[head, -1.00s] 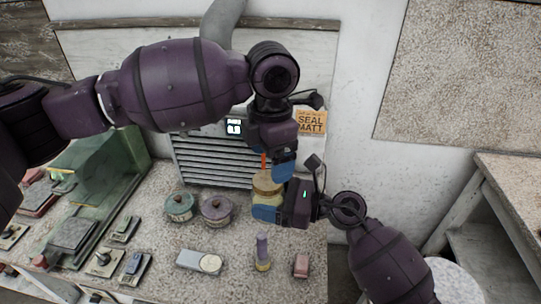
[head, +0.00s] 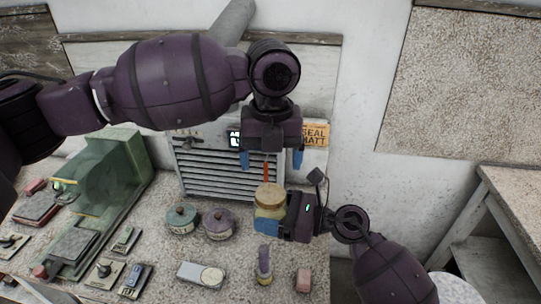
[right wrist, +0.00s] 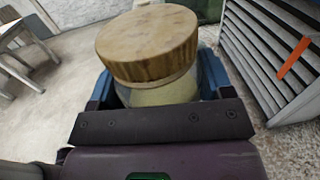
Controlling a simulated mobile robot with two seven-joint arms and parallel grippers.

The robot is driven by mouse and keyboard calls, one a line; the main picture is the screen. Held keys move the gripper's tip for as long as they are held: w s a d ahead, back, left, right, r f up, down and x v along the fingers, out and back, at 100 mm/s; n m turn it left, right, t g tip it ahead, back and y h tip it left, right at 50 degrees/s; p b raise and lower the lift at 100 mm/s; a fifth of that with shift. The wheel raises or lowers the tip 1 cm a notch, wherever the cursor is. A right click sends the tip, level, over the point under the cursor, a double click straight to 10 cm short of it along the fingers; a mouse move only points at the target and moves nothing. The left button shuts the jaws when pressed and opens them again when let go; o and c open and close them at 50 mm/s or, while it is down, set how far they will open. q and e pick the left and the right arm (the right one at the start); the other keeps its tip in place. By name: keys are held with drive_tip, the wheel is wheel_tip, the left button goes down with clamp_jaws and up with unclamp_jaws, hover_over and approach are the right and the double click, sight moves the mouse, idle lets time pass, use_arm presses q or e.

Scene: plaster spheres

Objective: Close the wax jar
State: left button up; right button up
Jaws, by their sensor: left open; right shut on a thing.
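The wax jar (head: 268,211) is a pale yellow jar at the back of the speckled worktop. Its round wooden lid (head: 269,190) rests on top of it; the lid also shows large in the right wrist view (right wrist: 148,42), over the jar's pale neck (right wrist: 165,92). I cannot tell how tightly the lid sits. My right gripper (head: 270,222) is shut on the jar's body from the right; its blue fingers flank the jar in the right wrist view. My left gripper (head: 270,160) is open and empty, pointing down above the lid and apart from it.
A teal-lidded pot (head: 181,220) and a purple-lidded pot (head: 218,224) stand left of the jar. A slatted grey unit (head: 205,170) is behind. In front are a grey block with a disc (head: 200,274), a purple-topped tool (head: 264,265) and a pink block (head: 304,280). A green machine (head: 110,185) stands left.

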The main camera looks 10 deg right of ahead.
sight(270, 193)
use_arm(q)
drive_tip(key=n, duration=0.6)
drive_tip(key=shift+r+n, duration=0.15)
drive_tip(key=shift+n, duration=0.25)
drive_tip(key=n, duration=0.4)
drive_tip(key=shift+s, duration=0.1)
drive_tip(key=n, duration=0.4)
drive_tip(key=shift+r, duration=0.1)
drive_tip(key=n, duration=0.7)
drive_tip(key=shift+s+a, duration=0.1)
drive_tip(key=shift+s, duration=0.05)
drive_tip(key=n, duration=0.3)
drive_tip(key=shift+n, duration=0.4)
drive_tip(key=n, duration=0.3)
drive_tip(key=shift+n, duration=0.4)
drive_tip(key=shift+f, duration=4.05)
